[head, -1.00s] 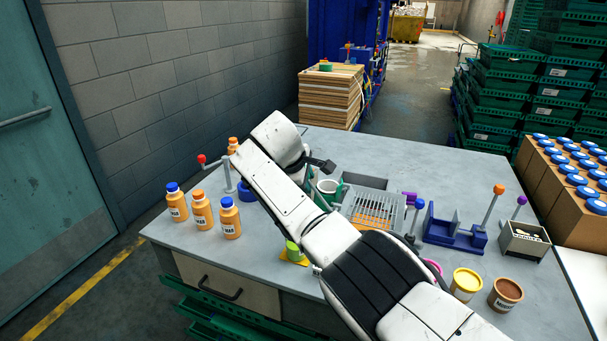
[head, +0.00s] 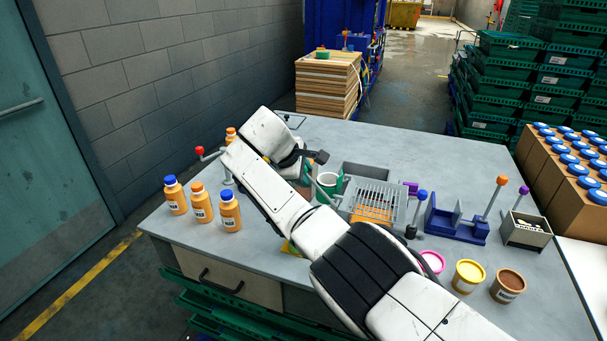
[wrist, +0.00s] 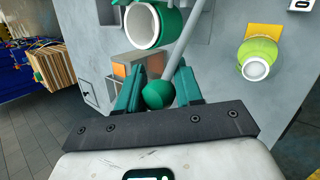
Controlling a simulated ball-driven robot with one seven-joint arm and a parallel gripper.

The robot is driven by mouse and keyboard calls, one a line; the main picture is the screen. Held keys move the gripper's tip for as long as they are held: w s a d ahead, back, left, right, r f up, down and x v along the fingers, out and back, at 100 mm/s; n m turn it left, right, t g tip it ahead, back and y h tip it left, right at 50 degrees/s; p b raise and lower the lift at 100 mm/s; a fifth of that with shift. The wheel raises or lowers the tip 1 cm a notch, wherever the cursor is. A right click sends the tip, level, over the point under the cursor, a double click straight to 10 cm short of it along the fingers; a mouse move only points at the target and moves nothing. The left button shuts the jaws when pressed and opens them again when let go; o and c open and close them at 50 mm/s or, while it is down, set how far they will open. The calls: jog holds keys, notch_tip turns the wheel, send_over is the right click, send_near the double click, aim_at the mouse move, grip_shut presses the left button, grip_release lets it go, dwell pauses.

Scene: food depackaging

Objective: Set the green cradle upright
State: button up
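My gripper (wrist: 158,82) shows in the wrist view with its two green fingers closed against the sides of a green ball knob (wrist: 158,94). A grey rod (wrist: 184,45) runs from the knob up to the top edge. The green cradle (wrist: 172,25) lies beyond the fingertips, with a white, round-mouthed cup (wrist: 144,26) on its side in it. In the head view the cup (head: 327,180) and part of the green cradle (head: 338,184) show just right of my arm.
A wire rack (head: 378,203) and blue holder (head: 455,228) stand right of the cradle. Several orange bottles (head: 201,203) stand at left. A lime jar (wrist: 260,55) lies by a yellow plate (wrist: 263,31). Tubs (head: 467,276) stand at front right.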

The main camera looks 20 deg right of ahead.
jog(key=shift+o, duration=1.4)
jog(key=shift+w+d, duration=0.1)
jog(key=shift+d, duration=0.1)
jog(key=shift+o, duration=0.3)
jog(key=shift+a, duration=0.1)
jog(key=b+v, duration=0.1)
jog(key=v, duration=0.9)
jog(key=shift+r, duration=0.3)
jog(key=shift+a, duration=0.2)
